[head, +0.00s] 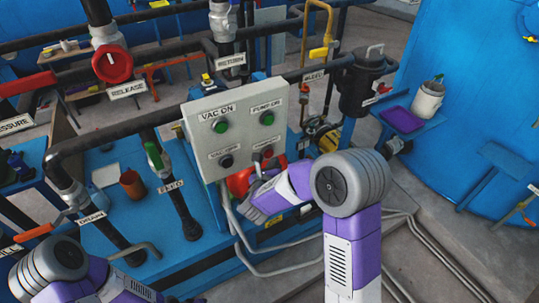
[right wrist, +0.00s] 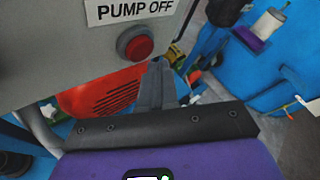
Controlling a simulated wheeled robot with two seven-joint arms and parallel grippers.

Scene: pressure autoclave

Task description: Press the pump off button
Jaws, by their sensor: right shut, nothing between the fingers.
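The grey control box (head: 232,128) carries two green buttons in its top row, labelled VAC ON and PUMP ON. The red pump off button (head: 267,152) is at its lower right, beside a dark button (head: 226,161) at lower left. In the right wrist view the red button (right wrist: 138,46) sits under the PUMP OFF label (right wrist: 136,9). My right gripper (right wrist: 156,80) is shut and empty, its fingers just below and right of the button with a visible gap. In the head view my right gripper (head: 259,172) is below the box's lower right. My left gripper is out of view.
A red pump part (right wrist: 104,92) lies behind and below the box. Pipes with a red RELEASE valve (head: 112,64) run at left. A black filter canister (head: 359,84) stands right of the box. A purple tray (head: 402,119) is on a blue shelf farther right.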

